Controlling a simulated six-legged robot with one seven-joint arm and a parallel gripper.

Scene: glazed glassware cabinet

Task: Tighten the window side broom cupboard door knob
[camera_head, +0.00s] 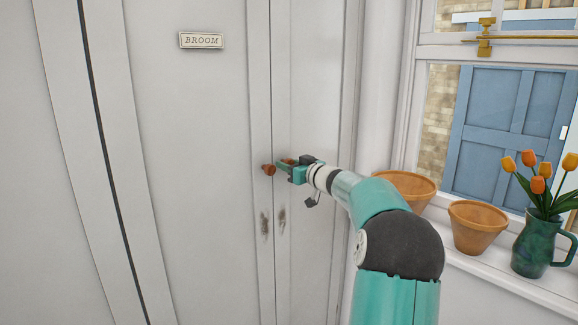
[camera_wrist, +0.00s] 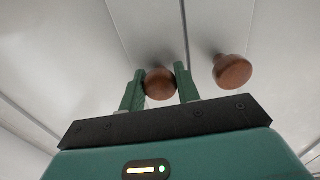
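The broom cupboard has two pale doors, and the right one (camera_head: 304,95) is on the window side. Its round brown wooden knob (camera_wrist: 159,85) sits between the two green fingers of my gripper (camera_wrist: 160,88) in the wrist view. Both fingers appear to touch the knob's sides, so the gripper looks shut on it. In the head view my gripper (camera_head: 285,166) is at the window side door, and its fingers mostly hide that knob. The other door's knob (camera_head: 268,169) is free just to the left; in the wrist view it appears at the right (camera_wrist: 232,71).
A "BROOM" label (camera_head: 201,40) is on the left door (camera_head: 190,130). Dark scuffs mark both doors below the knobs. At the right, the windowsill (camera_head: 505,278) holds terracotta pots (camera_head: 477,228) and a green jug (camera_head: 535,248) of orange tulips, close to my arm.

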